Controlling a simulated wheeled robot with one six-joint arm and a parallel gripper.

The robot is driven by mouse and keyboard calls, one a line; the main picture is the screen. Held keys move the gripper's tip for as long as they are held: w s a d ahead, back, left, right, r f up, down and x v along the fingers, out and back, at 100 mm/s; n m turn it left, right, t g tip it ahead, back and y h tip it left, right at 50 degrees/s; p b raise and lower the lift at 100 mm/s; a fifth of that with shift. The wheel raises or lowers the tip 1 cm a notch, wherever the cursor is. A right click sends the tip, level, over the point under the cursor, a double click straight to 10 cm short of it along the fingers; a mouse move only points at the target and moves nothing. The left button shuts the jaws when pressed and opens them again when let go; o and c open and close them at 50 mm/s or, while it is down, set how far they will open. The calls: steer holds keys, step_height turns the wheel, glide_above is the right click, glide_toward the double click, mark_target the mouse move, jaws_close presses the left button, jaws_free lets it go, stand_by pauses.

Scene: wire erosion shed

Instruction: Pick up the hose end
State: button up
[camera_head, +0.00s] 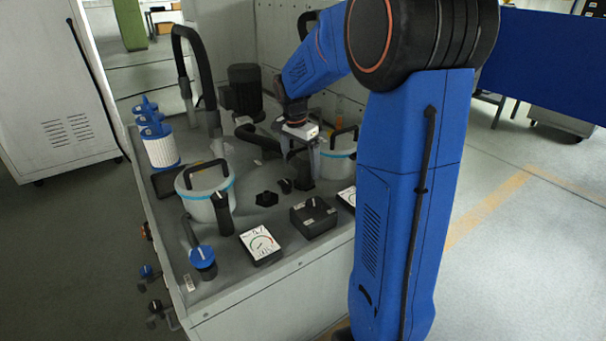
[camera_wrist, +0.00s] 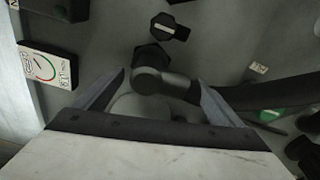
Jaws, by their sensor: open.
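In the wrist view, my gripper (camera_wrist: 161,80) is open, one finger on each side of a dark elbow-shaped piece that looks like the hose end (camera_wrist: 150,72). A thick black hose (camera_wrist: 270,94) runs in from the right and passes behind the right finger; its join to the elbow is partly hidden. I cannot tell whether the fingers touch it. In the head view, my gripper (camera_head: 303,158) points down low over the bench. The black hose (camera_head: 258,139) curves on the bench just left of it; its end is hard to make out there.
On the bench stand two lidded white tubs (camera_head: 196,203) (camera_head: 338,161), a dial gauge (camera_head: 260,244), a black switch box (camera_head: 313,215) and white filter cartridges (camera_head: 160,148). A small dark knob (camera_wrist: 163,28) lies just beyond the fingers in the wrist view.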

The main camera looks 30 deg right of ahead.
steer(key=shift+c, duration=0.2)
steer(key=c, duration=1.8)
steer(key=shift+r, duration=0.15)
